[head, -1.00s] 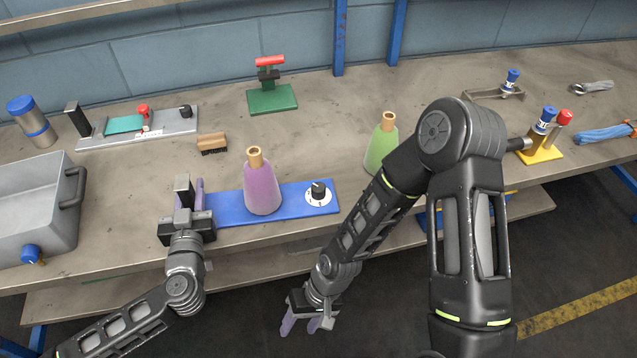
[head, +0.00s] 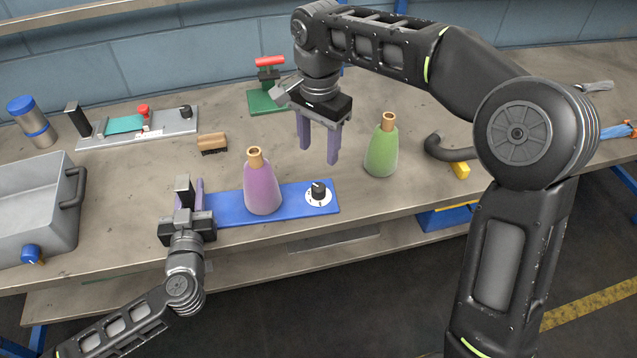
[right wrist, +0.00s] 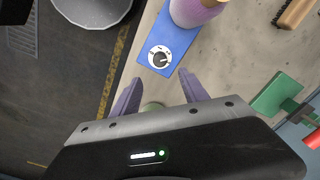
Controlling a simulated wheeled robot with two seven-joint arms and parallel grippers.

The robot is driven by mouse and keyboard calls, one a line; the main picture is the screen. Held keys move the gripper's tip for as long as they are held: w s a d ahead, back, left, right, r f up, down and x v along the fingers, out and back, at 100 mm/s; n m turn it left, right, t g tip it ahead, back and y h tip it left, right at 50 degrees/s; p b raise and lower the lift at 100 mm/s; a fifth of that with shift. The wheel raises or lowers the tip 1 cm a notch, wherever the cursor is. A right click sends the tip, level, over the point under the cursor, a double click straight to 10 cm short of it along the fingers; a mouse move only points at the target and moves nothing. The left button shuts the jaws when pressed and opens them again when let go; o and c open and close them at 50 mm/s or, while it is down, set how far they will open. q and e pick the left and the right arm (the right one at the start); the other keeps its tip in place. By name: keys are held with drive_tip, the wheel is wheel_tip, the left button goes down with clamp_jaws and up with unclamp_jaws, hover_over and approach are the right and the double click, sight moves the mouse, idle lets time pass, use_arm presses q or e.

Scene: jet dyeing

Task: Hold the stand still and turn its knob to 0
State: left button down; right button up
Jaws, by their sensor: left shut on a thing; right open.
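The stand is a flat blue base (head: 228,208) on the bench near its front edge, with a purple bottle (head: 262,185) on it. Its black knob (head: 318,190) sits on a round white dial at the base's right end. In the right wrist view the knob (right wrist: 161,58) and dial lie beyond the fingertips; the dial's marks are too small to read. My left gripper (head: 190,190) is shut on the stand at its left end, by a grey post. My right gripper (head: 319,155) is open and empty, fingers down, above and behind the knob, apart from it.
A green bottle (head: 382,148) stands right of the knob. A wooden brush (head: 212,142), a green stand with a red handle (head: 270,62) and a grey fixture (head: 170,125) lie behind. A grey tub (head: 35,205) is at left. Bench around the blue base is mostly clear.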

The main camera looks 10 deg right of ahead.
sight(319, 187)
drive_tip(key=shift+f, duration=0.1)
wheel_tip(319, 187, down, 12)
idle(0.8)
clamp_jaws()
idle(0.4)
